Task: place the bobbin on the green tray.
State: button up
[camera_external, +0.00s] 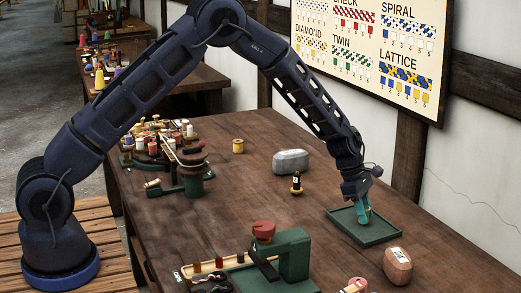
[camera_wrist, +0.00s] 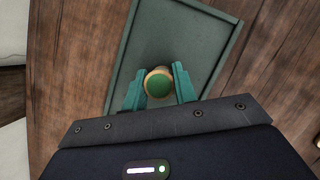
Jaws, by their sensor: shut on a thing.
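The green tray (camera_external: 378,238) lies flat on the table at the right, in front of the wall. My gripper (camera_external: 363,207) points down over the tray, its teal fingers inside the rim. In the wrist view, my gripper (camera_wrist: 157,90) is shut on the bobbin (camera_wrist: 158,84), which shows a round green top with a pale tan rim. The tray (camera_wrist: 186,25) shows beneath and beyond it there. The bobbin is hidden by the fingers in the external view. I cannot tell whether it touches the tray floor.
A green stand with a red knob (camera_external: 264,229) is at the front. A small black-and-yellow bobbin (camera_external: 297,184), a grey block (camera_external: 291,160) and a yellow spool (camera_external: 238,146) stand farther back.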

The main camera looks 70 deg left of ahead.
jog(key=shift+f, duration=0.1)
jog(key=o, duration=1)
jog(key=shift+c, duration=0.2)
jog(key=s+a+r+m, duration=0.15)
jog(key=s+r, duration=0.25)
jog(key=r, duration=0.4)
jog(key=s+a+r+m, duration=0.1)
jog(key=s+r+m, duration=0.1)
jog(key=s+r, duration=0.5)
jog(key=s+a+r+m, duration=0.1)
jog(key=s+r+m, duration=0.1)
jog(key=r, duration=0.8)
jog(key=s+r+m+y, duration=0.1)
jog(key=s+r+m, duration=0.6)
jog(key=s+r, duration=0.55)
jog(key=s+a+m+t+y, duration=0.1)
jog(key=s+m, duration=1.1)
jog(key=s, duration=2.1)
jog(key=shift+a+t+y, duration=0.3)
jog(key=shift+t+y, duration=0.2)
jog(key=shift+y, duration=0.4)
